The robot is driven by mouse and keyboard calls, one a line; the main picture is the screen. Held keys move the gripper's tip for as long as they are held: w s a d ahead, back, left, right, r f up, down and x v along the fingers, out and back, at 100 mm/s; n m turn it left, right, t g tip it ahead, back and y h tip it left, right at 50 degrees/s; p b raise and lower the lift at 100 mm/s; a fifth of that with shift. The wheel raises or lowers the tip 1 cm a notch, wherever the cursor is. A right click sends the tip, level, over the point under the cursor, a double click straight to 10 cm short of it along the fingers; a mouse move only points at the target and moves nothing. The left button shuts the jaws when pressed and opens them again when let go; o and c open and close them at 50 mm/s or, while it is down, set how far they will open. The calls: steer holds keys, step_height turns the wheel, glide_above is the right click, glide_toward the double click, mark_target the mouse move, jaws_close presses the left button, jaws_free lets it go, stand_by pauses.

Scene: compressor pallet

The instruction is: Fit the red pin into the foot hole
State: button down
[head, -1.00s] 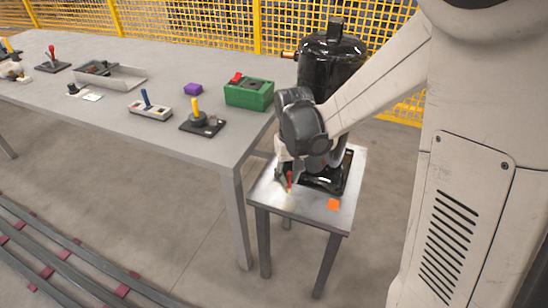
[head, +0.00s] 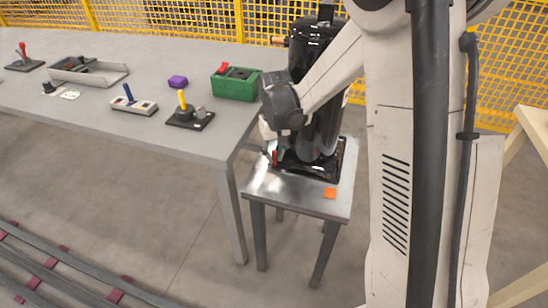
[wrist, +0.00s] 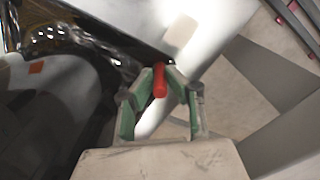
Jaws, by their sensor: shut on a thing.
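The red pin (head: 275,158) is held upright or nearly so in my gripper (head: 277,150), at the left side of the compressor's black base (head: 325,172). In the wrist view the red pin (wrist: 159,82) sits between the green-padded fingers of my gripper (wrist: 160,76), which are shut on it. The black glossy compressor (head: 318,75) stands on a small metal stand (head: 290,203). Its black foot edge (wrist: 110,52) shows left of the pin in the wrist view, close to it. The foot hole cannot be made out, and the pin's lower end is hidden.
An orange square (head: 329,193) lies on the stand's front right. Yellow mesh fencing (head: 150,17) is behind.

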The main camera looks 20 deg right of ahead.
steer(key=c, duration=2.2)
jaws_free()
steer(key=shift+f, duration=0.1)
steer(key=o, duration=0.5)
step_height(320, 180, up, 12)
steer(key=p, duration=0.3)
steer(key=s+r+t, duration=0.3)
steer(key=s+r, duration=0.7)
steer(key=s, duration=0.2)
steer(key=s+t, duration=0.1)
steer(key=s, duration=0.3)
steer(key=s+t, duration=0.1)
steer(key=s, duration=0.3)
steer(key=s+t, duration=0.2)
steer(key=s, duration=0.2)
steer(key=shift+s+m, duration=0.15)
steer(key=shift+m, duration=0.15)
